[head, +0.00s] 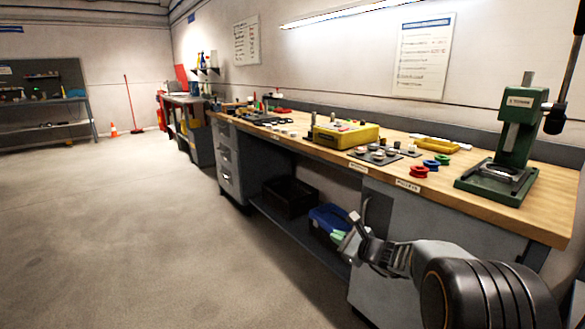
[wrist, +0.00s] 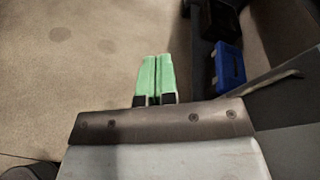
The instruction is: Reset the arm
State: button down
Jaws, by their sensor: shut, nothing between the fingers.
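My gripper (wrist: 155,80) shows in the wrist view as two green fingers side by side, shut with nothing between them. In the head view my gripper (head: 338,236) is at the lower middle, in front of the workbench and below its top. The arm reaches in from the lower right corner. In the wrist view the fingers are over bare concrete floor, apart from the bench's lower shelf.
The wooden workbench (head: 480,200) runs along the right wall. It carries a green press (head: 515,135), a yellow case (head: 345,135) and coloured rings. A blue box (head: 328,215) and a black crate (head: 290,197) sit on its lower shelf. The floor to the left is clear.

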jog(key=s+a+r+n+g+h+p, duration=0.1)
jog(key=s+a+r+n+g+p, duration=0.25)
jog(key=s+r+n+p, duration=0.45)
jog(key=s+a+r+n+g+h+p, duration=0.1)
jog(key=s+a+r+n+g+p, duration=0.1)
jog(key=s+r+n+g+p, duration=0.45)
jog(key=s+d+r+n+h+p, duration=0.3)
jog(key=s+r+n+p, duration=0.1)
jog(key=s, duration=0.3)
jog(key=s+d+r+n+t+h+p, duration=0.1)
jog(key=s+d+r+n+h+p, duration=0.3)
jog(key=s+r+p, duration=0.2)
jog(key=shift+s+r+h, duration=0.15)
jog(key=shift+s+h, duration=0.15)
jog(key=shift+s, duration=0.55)
